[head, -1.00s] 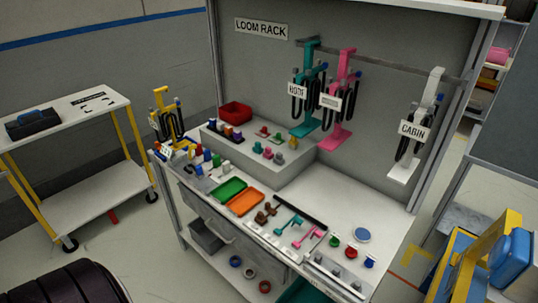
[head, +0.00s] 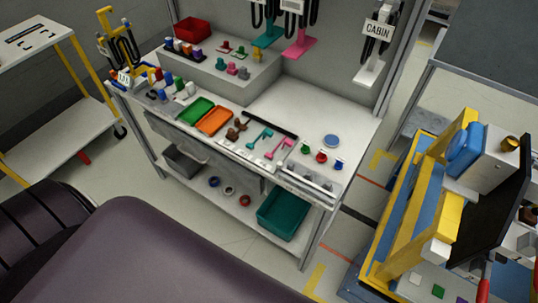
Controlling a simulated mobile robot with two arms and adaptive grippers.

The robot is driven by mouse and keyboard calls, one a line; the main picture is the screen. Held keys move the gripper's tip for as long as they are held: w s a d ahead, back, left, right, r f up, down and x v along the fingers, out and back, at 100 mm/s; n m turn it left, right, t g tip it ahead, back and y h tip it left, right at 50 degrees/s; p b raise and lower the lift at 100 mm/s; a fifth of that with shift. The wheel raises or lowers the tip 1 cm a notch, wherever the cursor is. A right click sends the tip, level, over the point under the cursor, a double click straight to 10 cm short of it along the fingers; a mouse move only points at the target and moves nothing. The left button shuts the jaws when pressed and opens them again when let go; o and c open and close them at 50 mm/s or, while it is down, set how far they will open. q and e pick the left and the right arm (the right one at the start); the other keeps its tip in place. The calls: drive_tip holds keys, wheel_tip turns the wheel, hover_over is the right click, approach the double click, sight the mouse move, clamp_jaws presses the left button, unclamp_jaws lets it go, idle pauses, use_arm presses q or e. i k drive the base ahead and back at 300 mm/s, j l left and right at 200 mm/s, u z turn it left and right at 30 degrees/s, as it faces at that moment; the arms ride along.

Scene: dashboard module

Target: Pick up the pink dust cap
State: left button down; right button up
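A small pink piece (head: 232,69) that looks like the pink dust cap stands on the raised grey step of the workbench. A teal piece (head: 220,64) is just left of it and a greyish-pink piece (head: 243,73) just right of it. They are too small to make out their exact shape. Neither of my grippers is in the head view, so nothing shows of what they hold.
The workbench (head: 352,120) carries a red bin (head: 192,29), a green tray (head: 196,111), an orange tray (head: 214,121) and small parts. A yellow-and-blue frame (head: 425,215) stands at right.

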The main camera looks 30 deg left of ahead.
sight(231, 69)
drive_tip(key=j+z, duration=0.1)
drive_tip(key=z, duration=0.35)
drive_tip(key=j+z, duration=0.15)
drive_tip(key=j, duration=0.25)
drive_tip(key=k+j+z, duration=0.15)
drive_tip(key=j, duration=0.2)
drive_tip(key=k+j+z, duration=0.15)
drive_tip(key=j, duration=0.25)
drive_tip(key=j+z, duration=0.15)
drive_tip(key=j, duration=0.2)
drive_tip(key=k+j+z, duration=0.15)
drive_tip(key=j, duration=0.2)
drive_tip(key=k, duration=0.05)
